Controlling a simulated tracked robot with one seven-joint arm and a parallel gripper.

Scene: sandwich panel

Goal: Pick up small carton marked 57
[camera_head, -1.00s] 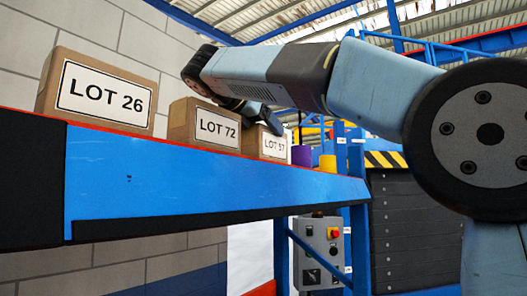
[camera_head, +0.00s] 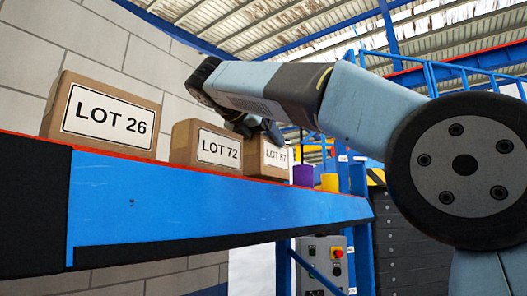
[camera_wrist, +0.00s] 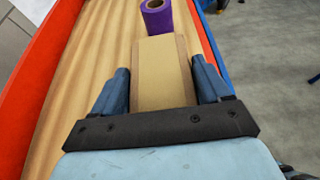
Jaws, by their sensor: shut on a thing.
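The small carton marked LOT 57 (camera_head: 275,157) is at the shelf edge, to the right of the LOT 72 carton. My gripper (camera_head: 268,130) reaches down over it from above and is shut on it. In the wrist view, the carton's plain brown top (camera_wrist: 160,68) lies between the two blue fingers of my gripper (camera_wrist: 164,82), one along each side. The shelf's front edge hides the carton's base in the head view. It sits higher against its neighbours than before, so it appears lifted a little.
The LOT 72 carton (camera_head: 206,147) and larger LOT 26 carton (camera_head: 110,115) stand to the left on the blue-fronted shelf (camera_head: 200,213). A purple roll (camera_head: 303,175) is close to the right of the held carton, and a yellow item (camera_head: 330,183) stands beyond it.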

